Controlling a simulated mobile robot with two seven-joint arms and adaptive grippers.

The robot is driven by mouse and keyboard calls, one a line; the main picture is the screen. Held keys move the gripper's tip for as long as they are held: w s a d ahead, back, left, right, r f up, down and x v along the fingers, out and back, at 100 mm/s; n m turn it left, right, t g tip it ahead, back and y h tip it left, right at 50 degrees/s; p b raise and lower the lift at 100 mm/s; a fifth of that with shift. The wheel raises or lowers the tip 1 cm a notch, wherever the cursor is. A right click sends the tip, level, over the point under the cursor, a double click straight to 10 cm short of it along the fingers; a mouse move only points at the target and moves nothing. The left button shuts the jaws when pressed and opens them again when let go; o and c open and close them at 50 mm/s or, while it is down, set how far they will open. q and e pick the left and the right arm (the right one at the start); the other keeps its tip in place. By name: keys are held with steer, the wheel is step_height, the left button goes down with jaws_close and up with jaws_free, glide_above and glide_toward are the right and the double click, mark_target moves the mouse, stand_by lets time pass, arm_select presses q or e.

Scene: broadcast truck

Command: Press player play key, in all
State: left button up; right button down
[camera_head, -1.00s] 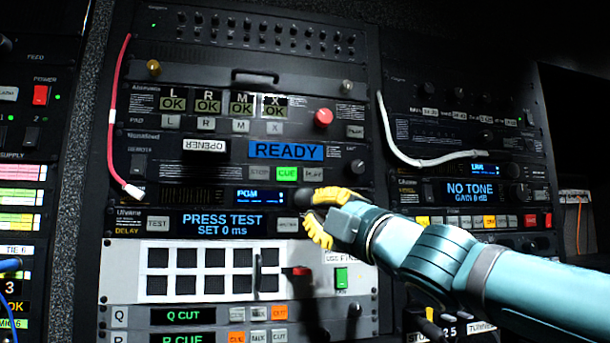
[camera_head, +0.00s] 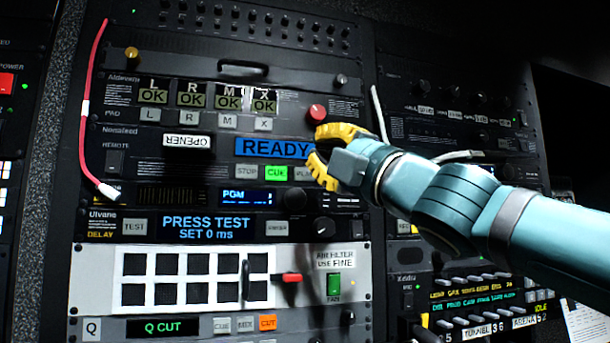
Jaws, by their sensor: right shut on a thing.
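The player (camera_head: 130,158) is a black rack unit with an upside-down "OPENER" label and a blue "READY" display (camera_head: 272,147). Below the display sit a grey STOP key (camera_head: 246,172), a green-lit CUE key (camera_head: 276,173) and a grey play key (camera_head: 303,173). My right gripper (camera_head: 318,156), with yellow fingers, is in front of the player's right end, just right of the display and the play key. It covers the play key's right edge and that end of the player. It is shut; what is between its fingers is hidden. My left gripper is not in view.
A red round button (camera_head: 316,112) sits just above the gripper. A red cable (camera_head: 84,130) hangs at left and a pale cable (camera_head: 379,115) at right. Below are a PGM unit (camera_head: 246,197), the delay unit (camera_head: 206,226) and a white panel (camera_head: 215,252).

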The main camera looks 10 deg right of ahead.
glide_toward(294, 156)
steer(key=shift+s+r+x, duration=0.15)
steer(key=shift+x, duration=1.1)
steer(key=shift+s+r+x, duration=0.1)
steer(key=shift+r+x, duration=0.05)
steer(key=shift+x, duration=1.15)
steer(key=shift+w+a+p, duration=0.1)
steer(key=shift+a+p, duration=0.1)
steer(key=shift+p, duration=0.1)
steer(key=shift+w, duration=0.3)
steer(key=shift+w, duration=0.3)
steer(key=shift+s, duration=0.75)
steer(key=shift+s+d, duration=0.1)
steer(key=shift+s, duration=2.45)
steer(key=shift+f, duration=0.1)
